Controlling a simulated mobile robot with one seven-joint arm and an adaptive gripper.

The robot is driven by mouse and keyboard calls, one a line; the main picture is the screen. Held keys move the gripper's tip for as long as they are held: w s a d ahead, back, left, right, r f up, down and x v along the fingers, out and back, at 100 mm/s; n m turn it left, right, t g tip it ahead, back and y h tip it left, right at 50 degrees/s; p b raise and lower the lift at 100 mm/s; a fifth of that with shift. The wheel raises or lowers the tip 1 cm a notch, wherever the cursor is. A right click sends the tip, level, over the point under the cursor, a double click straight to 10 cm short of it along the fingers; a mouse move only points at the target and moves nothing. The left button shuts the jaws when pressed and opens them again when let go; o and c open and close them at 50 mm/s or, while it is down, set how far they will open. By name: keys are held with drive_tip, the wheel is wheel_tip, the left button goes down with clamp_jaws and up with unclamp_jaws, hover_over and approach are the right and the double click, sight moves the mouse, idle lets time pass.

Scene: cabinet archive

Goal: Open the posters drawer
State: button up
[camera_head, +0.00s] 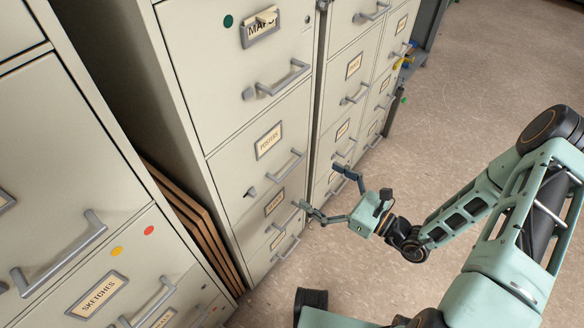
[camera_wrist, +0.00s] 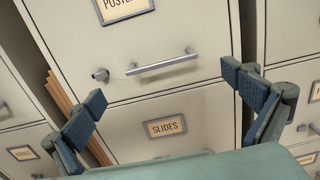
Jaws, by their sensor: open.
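The posters drawer (camera_head: 260,150) is a beige, shut drawer in the middle cabinet, with a framed POSTERS label. Its grey bar handle (camera_head: 286,167) runs across below the label, with a small lock knob at the handle's left. In the wrist view the handle (camera_wrist: 162,64) is seen nearly face on, beyond and above the fingers, and the label (camera_wrist: 124,8) is cut by the top edge. My gripper (camera_head: 325,192) is open and empty in front of the cabinet, apart from the handle. In the wrist view my gripper (camera_wrist: 168,98) has its two fingers spread wide at left and right.
The SLIDES drawer (camera_wrist: 185,148) lies directly below. The MAPS drawer (camera_head: 215,70) is above. Brown boards (camera_head: 195,225) stand in the gap beside the left cabinet (camera_head: 60,140). Another cabinet (camera_head: 360,95) stands right. The floor (camera_head: 480,80) at right is open.

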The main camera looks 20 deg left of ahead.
sight(293, 169)
drive_tip(key=b+x, duration=0.1)
drive_tip(key=x, duration=0.8)
drive_tip(key=shift+a, duration=0.2)
drive_tip(key=c, duration=1.5)
drive_tip(key=v, duration=3.6)
drive_tip(key=shift+w+f, duration=0.1)
drive_tip(key=o, duration=1.5)
